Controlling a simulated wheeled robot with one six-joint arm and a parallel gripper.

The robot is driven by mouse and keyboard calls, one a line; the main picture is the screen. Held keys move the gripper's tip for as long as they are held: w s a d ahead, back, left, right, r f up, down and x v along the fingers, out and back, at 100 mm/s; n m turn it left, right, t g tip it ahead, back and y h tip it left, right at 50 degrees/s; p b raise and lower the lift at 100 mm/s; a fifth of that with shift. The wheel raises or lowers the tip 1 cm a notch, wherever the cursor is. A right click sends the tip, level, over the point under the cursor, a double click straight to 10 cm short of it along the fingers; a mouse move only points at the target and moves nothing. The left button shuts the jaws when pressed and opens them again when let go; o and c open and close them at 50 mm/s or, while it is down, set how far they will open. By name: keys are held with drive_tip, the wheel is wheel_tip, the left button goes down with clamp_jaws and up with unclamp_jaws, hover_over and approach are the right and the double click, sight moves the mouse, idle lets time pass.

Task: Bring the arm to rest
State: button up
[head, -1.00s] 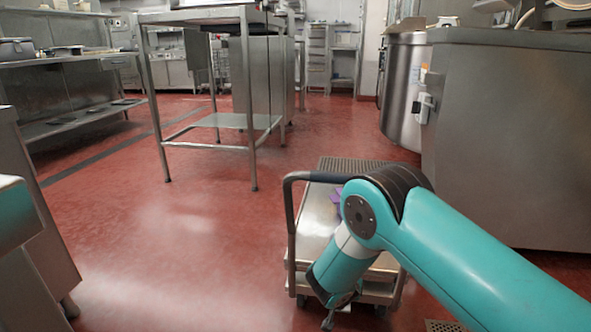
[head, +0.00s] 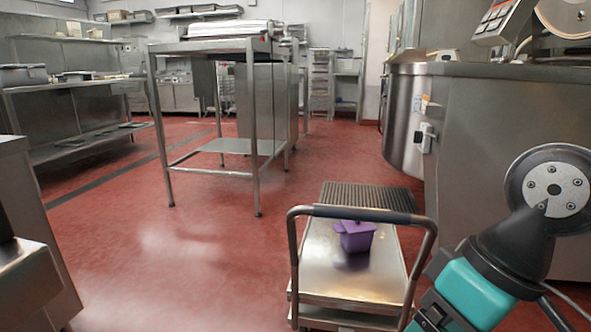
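My arm is at the lower right of the head view. A round grey joint cap with bolts and a dark joint show, with a turquoise link running down towards the bottom edge. My gripper is not in the picture, so its fingers and anything in them are hidden.
A steel trolley (head: 345,275) with a dark push handle stands just left of my arm. A purple container (head: 355,236) sits on it. The large steel kettle unit (head: 480,150) rises behind my arm. A steel table (head: 210,45) stands further back. Red floor (head: 170,250) is clear at left.

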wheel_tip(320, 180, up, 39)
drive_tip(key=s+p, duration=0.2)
drive_tip(key=p, duration=3.6)
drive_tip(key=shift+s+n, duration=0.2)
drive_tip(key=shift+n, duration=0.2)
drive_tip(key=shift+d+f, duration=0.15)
